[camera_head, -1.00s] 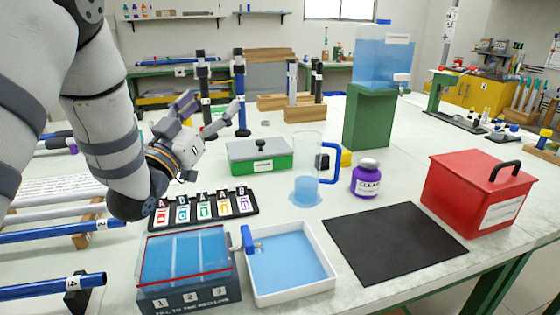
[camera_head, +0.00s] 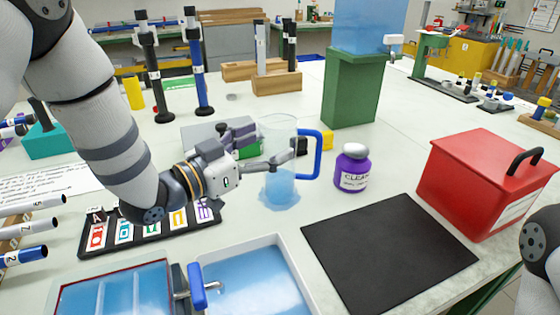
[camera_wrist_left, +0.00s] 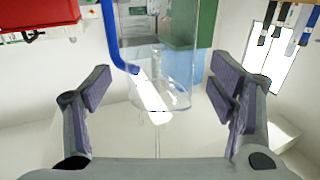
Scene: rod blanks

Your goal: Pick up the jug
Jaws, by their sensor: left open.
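The clear jug (camera_head: 281,188) with a blue handle (camera_head: 317,157) stands upright on the white table, with blue liquid low inside. My left gripper (camera_head: 272,148) reaches in from the left at the jug's body; one finger crosses in front of it, and the gripper hides part of its left side. In the left wrist view the jug (camera_wrist_left: 180,75) lies between and beyond the open fingers (camera_wrist_left: 165,97), with clear gaps on both sides. Its handle (camera_wrist_left: 111,35) is left of the body there. My right gripper is out of view.
A purple bottle (camera_head: 352,170) stands right of the jug, near a black mat (camera_head: 388,243) and a red box (camera_head: 478,185). A green stand (camera_head: 350,90) is behind. A white tray (camera_head: 290,260) and a card rack (camera_head: 150,235) lie in front.

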